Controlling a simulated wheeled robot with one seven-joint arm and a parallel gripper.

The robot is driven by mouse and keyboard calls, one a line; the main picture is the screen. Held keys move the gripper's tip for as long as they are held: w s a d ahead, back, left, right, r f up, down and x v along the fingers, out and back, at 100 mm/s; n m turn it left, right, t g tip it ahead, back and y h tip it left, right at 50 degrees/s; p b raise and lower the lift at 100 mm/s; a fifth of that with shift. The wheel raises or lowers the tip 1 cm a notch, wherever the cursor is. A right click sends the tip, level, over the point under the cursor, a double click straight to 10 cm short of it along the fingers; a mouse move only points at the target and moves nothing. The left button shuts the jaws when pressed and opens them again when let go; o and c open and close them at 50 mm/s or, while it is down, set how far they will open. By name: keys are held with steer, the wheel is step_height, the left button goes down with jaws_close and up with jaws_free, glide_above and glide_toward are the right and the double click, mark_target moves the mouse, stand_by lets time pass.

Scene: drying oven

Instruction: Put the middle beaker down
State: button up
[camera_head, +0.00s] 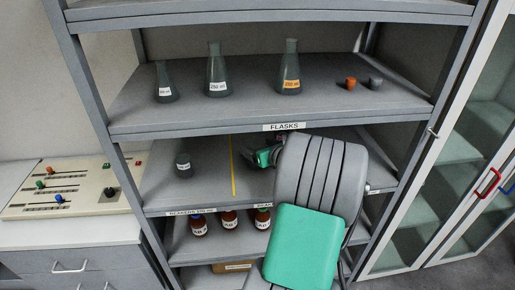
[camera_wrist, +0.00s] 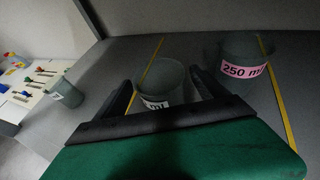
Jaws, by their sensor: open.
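The middle beaker (camera_wrist: 158,78) is grey with a white label, partly covered by my gripper. In the wrist view it stands upright on the shelf, between two yellow lines. My gripper (camera_wrist: 162,84) is open, with one finger on each side of this beaker; I cannot tell if either finger touches it. In the head view my gripper (camera_head: 268,156) reaches into the shelf below the FLASKS label, and my arm hides the middle beaker. A left beaker (camera_wrist: 65,101) with a white label also shows in the head view (camera_head: 184,166). A right beaker (camera_wrist: 238,52) has a pink 250 ml label.
Several flasks, including one (camera_head: 289,72) with an orange label, stand on the shelf above. Brown bottles (camera_head: 229,220) stand below. A shelf upright (camera_head: 105,130) is at left, and a glass-door cabinet (camera_head: 455,170) at right. Shelf space between left beaker and yellow line (camera_head: 233,166) is clear.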

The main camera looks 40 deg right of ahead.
steer(key=b+v, duration=0.1)
steer(key=v, duration=1.1)
steer(key=w+a+f+n+g+y, duration=0.2)
steer(key=w+a+n, duration=0.1)
steer(key=a+n, duration=0.55)
steer(key=w+a+f+n+g+y, duration=0.1)
steer(key=w+a+n+g, duration=0.15)
steer(key=a+n, duration=0.6)
steer(key=s+a+n+g, duration=0.2)
steer(key=s+a+n, duration=0.3)
steer(key=a+n, duration=0.3)
steer(key=s+a+n+g, duration=0.3)
steer(key=s+a+n, duration=0.2)
steer(key=n, duration=0.8)
steer(key=a, duration=0.3)
steer(key=shift+s+a+f+n, duration=0.25)
steer(key=shift+s+n, duration=0.05)
